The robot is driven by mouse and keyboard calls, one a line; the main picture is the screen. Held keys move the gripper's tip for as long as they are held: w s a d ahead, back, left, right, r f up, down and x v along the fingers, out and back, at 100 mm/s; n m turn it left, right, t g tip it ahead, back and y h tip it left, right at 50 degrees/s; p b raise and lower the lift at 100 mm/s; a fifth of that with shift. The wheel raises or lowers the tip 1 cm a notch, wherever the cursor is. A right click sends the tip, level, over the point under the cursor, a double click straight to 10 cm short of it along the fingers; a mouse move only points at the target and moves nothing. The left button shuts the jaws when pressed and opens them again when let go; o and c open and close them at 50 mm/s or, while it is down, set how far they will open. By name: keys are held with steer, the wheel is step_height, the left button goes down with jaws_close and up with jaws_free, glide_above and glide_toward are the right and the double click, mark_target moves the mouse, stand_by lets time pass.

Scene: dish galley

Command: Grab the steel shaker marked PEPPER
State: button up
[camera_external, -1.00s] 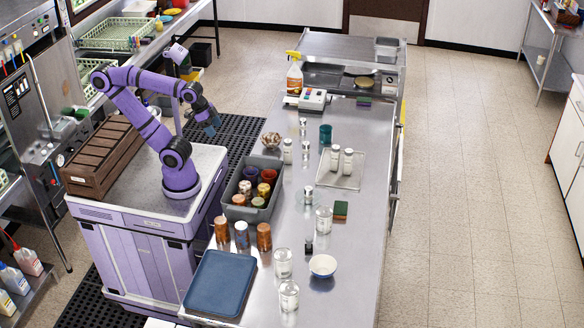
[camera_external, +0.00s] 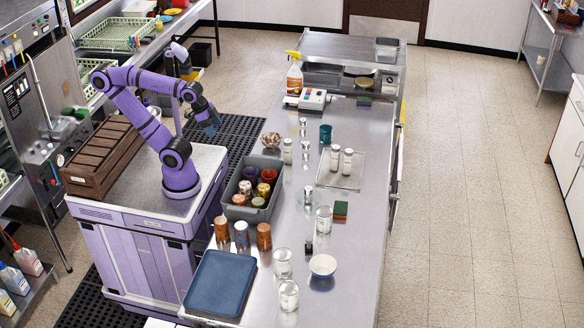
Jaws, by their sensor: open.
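Several small shakers stand upright on the steel counter (camera_external: 373,215). One small silver-looking shaker (camera_external: 303,128) is near its middle left, another (camera_external: 305,151) stands just in front of it, and a third silver-topped one (camera_external: 308,196) stands further forward. A pale shaker (camera_external: 287,150) is beside the second, and a pair of pale shakers (camera_external: 335,156) stands on a tray. No marking can be read, so I cannot tell which is PEPPER. My gripper (camera_external: 211,129) is open and empty, raised over the gap left of the counter, apart from all shakers.
A grey bin (camera_external: 236,213) with several cups stands at the counter's left edge, near copper-coloured tumblers (camera_external: 264,237) and a blue tray (camera_external: 220,284). Glass jars (camera_external: 283,263) and a bowl (camera_external: 322,266) stand in front. A scale (camera_external: 313,98) and spray bottle (camera_external: 295,77) are behind.

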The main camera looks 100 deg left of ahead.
steer(key=shift+o, duration=0.5)
steer(key=shift+w, duration=0.1)
steer(key=w+a+r+n+y, duration=0.1)
steer(key=w+a+n, duration=0.1)
steer(key=w+a, duration=0.75)
steer(key=w+a+n+y, duration=0.1)
steer(key=w+a, duration=0.6)
steer(key=w, duration=0.5)
steer(key=w+a+f+n+g, duration=0.1)
steer(key=w+a+f, duration=0.15)
steer(key=a, duration=0.25)
steer(key=w+a+f+n, duration=0.1)
steer(key=w+a, duration=0.2)
steer(key=a, duration=0.2)
steer(key=n+g+y, duration=0.1)
steer(key=n, duration=0.4)
glide_above(303, 125)
steer(key=s+d, duration=0.1)
steer(key=s, duration=0.2)
step_height(303, 125, down, 28)
steer(key=shift+m, duration=0.3)
steer(key=shift+x, duration=5)
